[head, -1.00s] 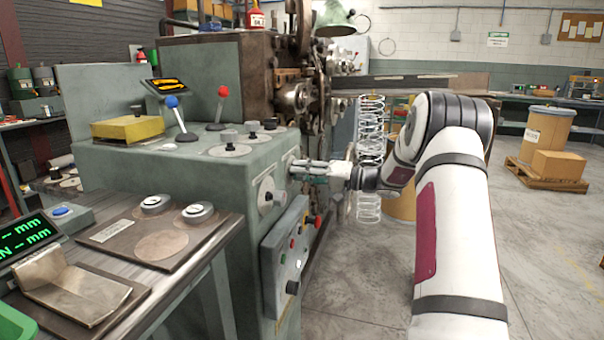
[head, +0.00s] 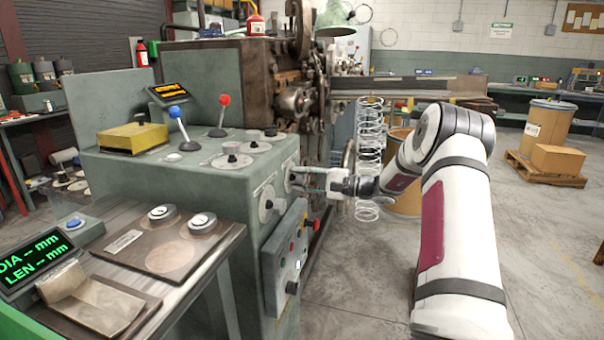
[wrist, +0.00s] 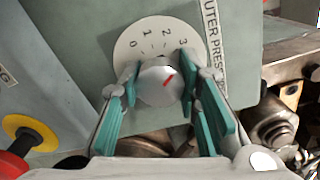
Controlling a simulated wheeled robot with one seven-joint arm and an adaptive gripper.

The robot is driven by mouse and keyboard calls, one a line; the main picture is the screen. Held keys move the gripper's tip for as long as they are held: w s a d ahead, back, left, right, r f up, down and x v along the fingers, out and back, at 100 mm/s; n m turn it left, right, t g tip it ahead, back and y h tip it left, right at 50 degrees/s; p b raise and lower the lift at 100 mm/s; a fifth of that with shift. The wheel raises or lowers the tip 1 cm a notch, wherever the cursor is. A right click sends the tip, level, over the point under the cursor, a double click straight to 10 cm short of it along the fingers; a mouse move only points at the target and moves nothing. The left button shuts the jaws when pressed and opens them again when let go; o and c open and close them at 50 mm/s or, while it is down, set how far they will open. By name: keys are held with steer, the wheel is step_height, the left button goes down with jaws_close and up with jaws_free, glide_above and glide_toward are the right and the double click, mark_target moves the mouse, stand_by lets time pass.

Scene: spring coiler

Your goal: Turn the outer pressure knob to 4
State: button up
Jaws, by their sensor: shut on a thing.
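The outer pressure knob (wrist: 158,87) is a round grey knob with a red mark, on a white dial (wrist: 130,46). The numbers 0 to 3 show; the rest of the scale is hidden by my gripper and the knob. The red mark points up and right, clockwise past the 3. My gripper (wrist: 160,88) is shut on the knob, one teal finger on each side. In the head view my gripper (head: 305,180) reaches from the right to the side face of the green machine (head: 230,190); the knob is mostly hidden there.
Another dial knob (head: 268,204) sits on the same face, left of my gripper. Below is a control box (head: 285,258) with buttons, including a red one (head: 315,224). A hanging spring (head: 369,150) is just behind my wrist.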

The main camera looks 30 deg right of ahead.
steer(key=m+p, duration=0.2)
steer(key=m, duration=0.1)
steer(key=shift+m, duration=0.4)
steer(key=shift+m+p, duration=1.1)
steer(key=shift+m, duration=0.6)
steer(key=shift+f, duration=0.1)
steer(key=o, duration=1.2)
steer(key=v, duration=1.2)
steer(key=shift+d, duration=0.1)
